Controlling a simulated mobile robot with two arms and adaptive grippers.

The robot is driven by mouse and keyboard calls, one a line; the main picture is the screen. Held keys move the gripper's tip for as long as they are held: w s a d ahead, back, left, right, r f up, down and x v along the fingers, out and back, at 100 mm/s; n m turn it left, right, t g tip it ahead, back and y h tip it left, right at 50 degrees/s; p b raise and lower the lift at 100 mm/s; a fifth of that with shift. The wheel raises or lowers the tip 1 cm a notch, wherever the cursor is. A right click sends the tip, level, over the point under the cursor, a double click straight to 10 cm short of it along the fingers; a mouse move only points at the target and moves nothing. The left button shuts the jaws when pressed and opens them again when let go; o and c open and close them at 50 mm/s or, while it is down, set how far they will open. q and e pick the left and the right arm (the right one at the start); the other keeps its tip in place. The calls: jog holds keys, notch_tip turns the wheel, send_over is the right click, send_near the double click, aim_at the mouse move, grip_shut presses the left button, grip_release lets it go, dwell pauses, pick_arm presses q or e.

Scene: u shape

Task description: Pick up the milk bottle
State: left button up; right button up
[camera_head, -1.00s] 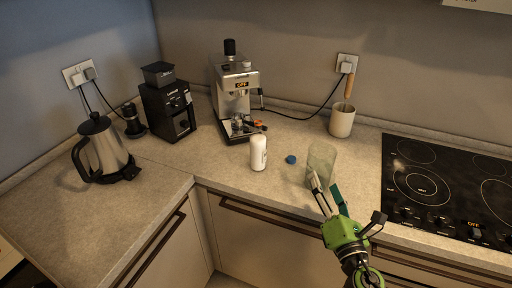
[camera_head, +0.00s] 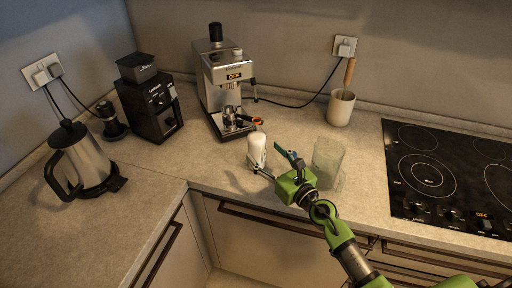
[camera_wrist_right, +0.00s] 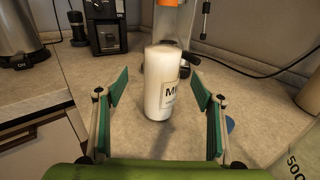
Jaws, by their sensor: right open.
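The milk bottle (camera_head: 256,150) is white and stands upright on the counter in front of the espresso machine. In the right wrist view the bottle (camera_wrist_right: 161,84) stands centred ahead, between the lines of the two fingers, with part of a label on its right side. My right gripper (camera_head: 270,163) is open and close to the bottle on its near right side in the head view. In the right wrist view the gripper (camera_wrist_right: 160,102) shows its fingers spread wide and nothing held. My left gripper is in neither view.
A clear measuring beaker (camera_head: 327,160) stands just right of my right gripper. The espresso machine (camera_head: 220,85) is behind the bottle. A grinder (camera_head: 150,100) and a kettle (camera_head: 85,160) are at left; a cooktop (camera_head: 430,170) is at right. Counter left of the bottle is clear.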

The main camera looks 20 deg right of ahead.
aim_at(262, 149)
jog(key=shift+x, duration=1.15)
jog(key=x, duration=0.3)
jog(key=shift+w+d+f+b, duration=0.15)
jog(key=shift+w+b, duration=0.1)
jog(key=shift+b, duration=0.1)
jog(key=shift+w, duration=0.15)
jog(key=c, duration=1.6)
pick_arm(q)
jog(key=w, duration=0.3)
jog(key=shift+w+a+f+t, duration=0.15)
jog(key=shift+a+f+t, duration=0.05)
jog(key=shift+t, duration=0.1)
pick_arm(e)
jog(key=shift+c, duration=0.8)
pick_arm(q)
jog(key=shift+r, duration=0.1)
pick_arm(e)
jog(key=shift+r, duration=0.25)
